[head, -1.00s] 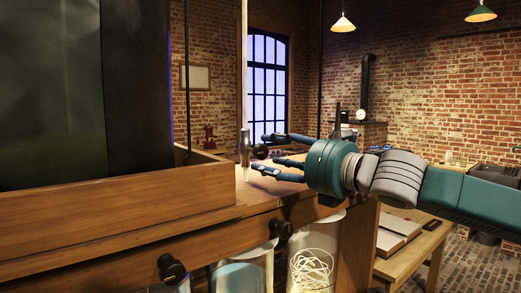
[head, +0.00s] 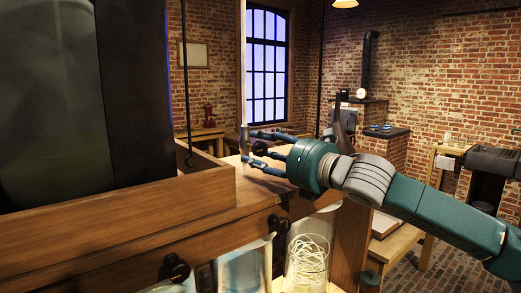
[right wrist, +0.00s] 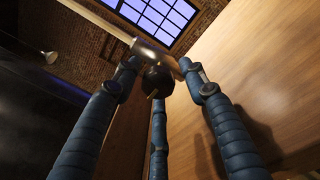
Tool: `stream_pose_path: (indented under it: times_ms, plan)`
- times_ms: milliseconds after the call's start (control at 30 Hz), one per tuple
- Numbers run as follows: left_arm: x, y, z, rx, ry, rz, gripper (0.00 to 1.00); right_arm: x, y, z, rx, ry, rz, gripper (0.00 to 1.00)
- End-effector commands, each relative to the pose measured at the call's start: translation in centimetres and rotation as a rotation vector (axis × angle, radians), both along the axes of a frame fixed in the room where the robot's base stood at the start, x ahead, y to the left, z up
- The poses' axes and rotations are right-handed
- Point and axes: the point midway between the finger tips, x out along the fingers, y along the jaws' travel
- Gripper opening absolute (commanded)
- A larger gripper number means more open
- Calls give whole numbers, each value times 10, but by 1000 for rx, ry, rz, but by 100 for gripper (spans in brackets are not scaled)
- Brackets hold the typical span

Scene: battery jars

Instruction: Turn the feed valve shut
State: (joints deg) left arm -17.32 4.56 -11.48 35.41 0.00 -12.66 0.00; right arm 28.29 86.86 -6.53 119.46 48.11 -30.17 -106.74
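The feed valve is a metal fitting (head: 244,140) on a thin upright pipe (head: 243,60) at the edge of the wooden cabinet top. Its dark round knob (head: 260,148) faces my right gripper (head: 257,149). The gripper's fingers reach above and below the knob, with their tips near the fitting. In the right wrist view, the knob (right wrist: 157,80) sits between the spread fingers (right wrist: 158,72), and the metal fitting (right wrist: 152,52) is just beyond. A gap seems to show on each side of the knob; contact is not clear. My left gripper is out of view.
A wooden-walled box (head: 110,228) with a large dark tank (head: 50,100) stands at left. Black knobs (head: 174,267) stick out from the cabinet front. Glass jars (head: 307,262) stand below, one with pale strands. A low wooden bench (head: 400,245) is at right.

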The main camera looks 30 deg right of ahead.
Motion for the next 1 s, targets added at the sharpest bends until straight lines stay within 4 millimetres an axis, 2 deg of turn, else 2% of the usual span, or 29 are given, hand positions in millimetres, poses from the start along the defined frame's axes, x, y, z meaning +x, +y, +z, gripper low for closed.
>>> stream_pose_path:
  times_ms: [33,167,567,1000]
  plan:
    - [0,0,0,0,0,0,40,0,0,0,0,0,0,28]
    - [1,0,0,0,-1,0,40,0,0,0,1,1,0,3]
    - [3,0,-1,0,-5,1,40,0,1,-3,59,11,2,2]
    - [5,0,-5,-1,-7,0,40,0,3,-6,402,42,2,2]
